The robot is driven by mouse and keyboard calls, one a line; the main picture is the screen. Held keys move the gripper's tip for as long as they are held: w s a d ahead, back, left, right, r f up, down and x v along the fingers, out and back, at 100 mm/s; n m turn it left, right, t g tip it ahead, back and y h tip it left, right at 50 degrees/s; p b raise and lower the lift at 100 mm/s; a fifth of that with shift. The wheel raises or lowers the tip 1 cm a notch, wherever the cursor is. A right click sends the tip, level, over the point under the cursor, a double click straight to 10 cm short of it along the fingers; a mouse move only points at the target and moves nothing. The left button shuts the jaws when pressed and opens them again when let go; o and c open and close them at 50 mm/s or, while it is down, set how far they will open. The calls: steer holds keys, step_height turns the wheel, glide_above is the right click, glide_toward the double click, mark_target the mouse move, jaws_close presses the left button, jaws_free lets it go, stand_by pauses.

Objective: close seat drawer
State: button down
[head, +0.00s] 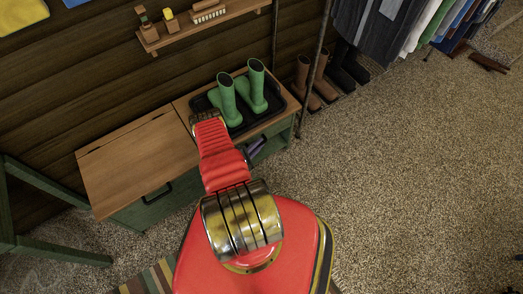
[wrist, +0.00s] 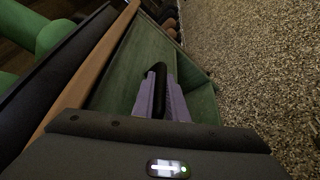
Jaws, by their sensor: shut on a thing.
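The seat is a low bench with a wooden top (head: 140,160) and green drawer fronts below. The right green drawer (head: 283,134) lies under the bench half that carries the boots. My gripper (wrist: 160,92) has purple fingers and is shut on the black drawer handle (wrist: 158,70) in the wrist view. In the head view my red arm hides much of the drawer front, and a purple finger shows beside it. The drawer's green panel (wrist: 140,50) shows below the bench's wooden edge. I cannot tell how far the drawer stands out.
Green boots (head: 228,98) stand in a black tray (head: 281,104) on the bench. The left drawer has its own black handle (head: 157,193). Brown boots (head: 303,75) and hanging clothes (head: 370,30) are beyond a post. The speckled floor (head: 410,180) to the right is clear.

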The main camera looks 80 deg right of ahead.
steer(key=shift+w+d+f, duration=0.1)
steer(key=shift+w+d, duration=0.05)
steer(key=shift+w, duration=0.1)
steer(key=c, duration=2)
jaws_free()
steer(key=shift+c, duration=0.2)
steer(key=v, duration=1.3)
steer(key=shift+a, duration=0.4)
steer(key=shift+w, duration=0.1)
